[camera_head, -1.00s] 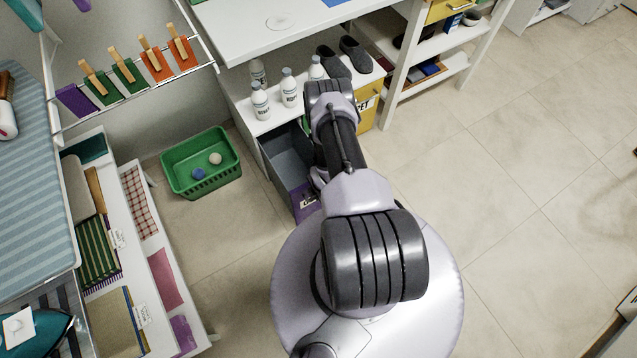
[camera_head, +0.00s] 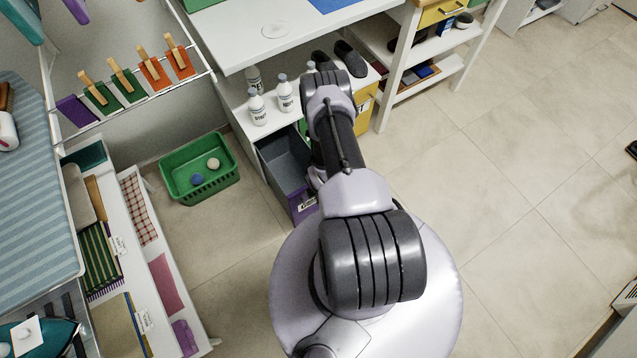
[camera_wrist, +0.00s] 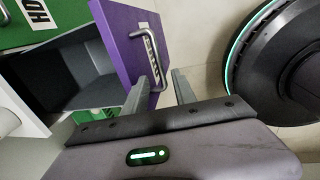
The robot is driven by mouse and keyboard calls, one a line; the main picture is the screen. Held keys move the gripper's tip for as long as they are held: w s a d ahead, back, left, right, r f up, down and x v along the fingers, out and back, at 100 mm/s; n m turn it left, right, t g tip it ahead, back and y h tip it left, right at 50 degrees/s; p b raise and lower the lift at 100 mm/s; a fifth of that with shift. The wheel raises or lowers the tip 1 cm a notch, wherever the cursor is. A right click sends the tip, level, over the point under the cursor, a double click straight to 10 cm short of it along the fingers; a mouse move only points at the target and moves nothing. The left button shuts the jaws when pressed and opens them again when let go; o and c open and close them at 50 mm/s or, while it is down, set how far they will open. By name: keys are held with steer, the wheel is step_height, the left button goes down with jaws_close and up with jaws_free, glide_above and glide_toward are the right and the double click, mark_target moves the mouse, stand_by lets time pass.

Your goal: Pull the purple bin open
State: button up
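The purple bin (camera_head: 305,206) stands pulled out from under the white shelf in the head view, its grey inside showing. Its far right part is hidden by my arm. In the wrist view its purple front (camera_wrist: 126,42) carries a white label and a chrome bar handle (camera_wrist: 152,62). My gripper (camera_wrist: 160,76) has its two fingers apart, with the lower end of the handle between or just in front of their tips. I cannot tell whether they touch it. My gripper is hidden in the head view.
A green basket (camera_head: 200,192) with two balls stands on the floor left of the bin. White bottles (camera_head: 257,108) and dark slippers stand on the shelf above. My round base is close to the bin's front.

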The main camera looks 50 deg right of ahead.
step_height(320, 180, up, 13)
steer(key=s+p, duration=0.2)
steer(key=p, duration=0.2)
steer(key=shift+s+a+p, duration=0.15)
steer(key=shift+a+p, duration=0.15)
steer(key=shift+r, duration=0.15)
